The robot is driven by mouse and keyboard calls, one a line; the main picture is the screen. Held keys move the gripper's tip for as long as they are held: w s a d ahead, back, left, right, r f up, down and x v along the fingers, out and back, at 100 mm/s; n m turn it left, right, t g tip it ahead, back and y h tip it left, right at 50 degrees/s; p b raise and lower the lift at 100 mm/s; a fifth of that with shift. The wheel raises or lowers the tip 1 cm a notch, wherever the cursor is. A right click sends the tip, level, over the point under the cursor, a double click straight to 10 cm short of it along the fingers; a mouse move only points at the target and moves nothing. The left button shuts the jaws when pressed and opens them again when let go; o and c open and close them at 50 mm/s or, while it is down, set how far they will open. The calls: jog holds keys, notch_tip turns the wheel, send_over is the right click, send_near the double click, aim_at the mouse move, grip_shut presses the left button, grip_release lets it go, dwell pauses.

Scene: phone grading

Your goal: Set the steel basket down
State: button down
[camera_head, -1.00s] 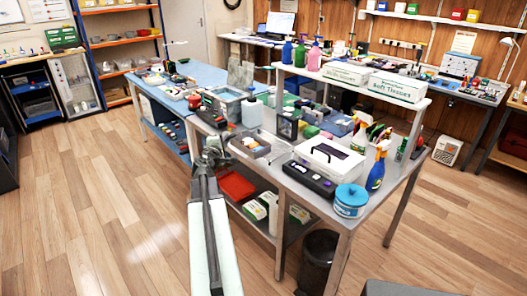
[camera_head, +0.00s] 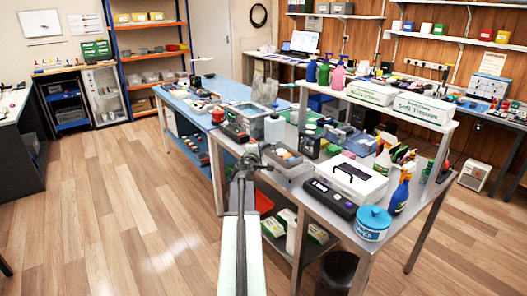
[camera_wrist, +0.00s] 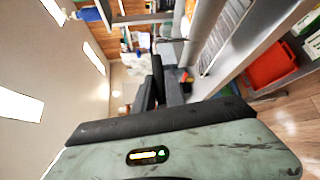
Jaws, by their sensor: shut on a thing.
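My gripper (camera_head: 243,165) is at the end of my raised arm, in front of the near long edge of the grey workbench (camera_head: 325,207). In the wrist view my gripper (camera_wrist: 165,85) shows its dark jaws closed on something. A small grey shape sits by the jaw tips, but it is too small and blurred for me to make out as the steel basket. An open steel-coloured box (camera_head: 250,118) stands on the bench behind my gripper, beside a white bottle (camera_head: 274,130).
A white case (camera_head: 345,180), a dark flat device (camera_head: 330,198), a blue-lidded tub (camera_head: 372,222) and spray bottles crowd the bench's right part. A red crate (camera_head: 263,203) is on the lower shelf. A blue-topped table (camera_head: 188,101) adjoins at the back left. The wooden floor (camera_head: 110,210) is open at left.

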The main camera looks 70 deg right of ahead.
jog(key=w+d+f+b, duration=0.3)
jog(key=d+f+b, duration=0.1)
jog(key=d, duration=0.4)
jog(key=shift+f+b, duration=0.3)
jog(key=shift+f, duration=0.1)
jog(key=c, duration=1.4)
grip_release()
jog(key=shift+w+r, duration=0.1)
jog(key=a, duration=0.4)
jog(key=a+r+p, duration=0.1)
jog(key=a, duration=0.3)
jog(key=s+a+p, duration=0.1)
jog(key=a, duration=0.3)
jog(key=shift+s+r, duration=0.1)
jog(key=shift+r, duration=0.25)
